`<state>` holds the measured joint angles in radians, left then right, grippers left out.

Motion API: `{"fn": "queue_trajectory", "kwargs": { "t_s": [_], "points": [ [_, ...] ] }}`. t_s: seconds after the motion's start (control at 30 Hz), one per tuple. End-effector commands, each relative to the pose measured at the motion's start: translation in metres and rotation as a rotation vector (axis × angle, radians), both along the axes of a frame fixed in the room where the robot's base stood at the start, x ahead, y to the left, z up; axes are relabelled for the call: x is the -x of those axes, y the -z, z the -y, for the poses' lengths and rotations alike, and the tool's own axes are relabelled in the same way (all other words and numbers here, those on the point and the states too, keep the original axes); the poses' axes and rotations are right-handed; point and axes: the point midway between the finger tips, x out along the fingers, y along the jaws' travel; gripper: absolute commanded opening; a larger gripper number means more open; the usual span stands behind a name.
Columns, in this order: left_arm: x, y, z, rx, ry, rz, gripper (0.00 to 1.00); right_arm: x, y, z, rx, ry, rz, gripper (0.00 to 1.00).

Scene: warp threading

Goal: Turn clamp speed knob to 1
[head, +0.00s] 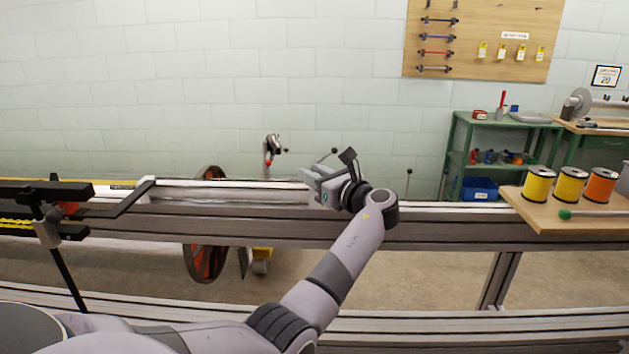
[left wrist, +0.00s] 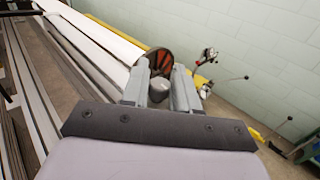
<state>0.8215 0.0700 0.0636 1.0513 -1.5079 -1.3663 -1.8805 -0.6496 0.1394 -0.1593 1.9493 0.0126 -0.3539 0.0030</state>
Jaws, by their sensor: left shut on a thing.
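My left gripper (head: 312,182) reaches over the long metal beam (head: 450,231) in the middle of the head view. In the left wrist view its two grey fingers (left wrist: 159,84) are shut around a small round grey knob (left wrist: 158,92), which looks like the clamp speed knob. In the head view the gripper hides the knob. I cannot read any number or mark on the knob. My right gripper is not in view.
A red-spoked wheel (head: 206,258) stands below the beam. Thin levers with dark ball ends rise behind it. A wooden board (head: 560,215) with yellow and orange spools is at right, near a green shelf (head: 455,160). A black frame (head: 45,190) is at left.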

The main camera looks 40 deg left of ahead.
Motion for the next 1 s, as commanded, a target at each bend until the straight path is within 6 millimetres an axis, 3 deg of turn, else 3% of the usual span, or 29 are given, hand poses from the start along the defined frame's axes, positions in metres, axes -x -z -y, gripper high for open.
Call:
{"fn": "queue_trajectory", "kwargs": {
  "t_s": [0.4, 1.0],
  "points": [
    [0.000, 0.004, 0.000, 0.005, -0.184, -0.003, 0.00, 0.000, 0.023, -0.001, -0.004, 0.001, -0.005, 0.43],
    [0.001, 0.003, -0.001, 0.007, -0.305, -0.005, 0.00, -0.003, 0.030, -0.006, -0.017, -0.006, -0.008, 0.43]
  ]
}}
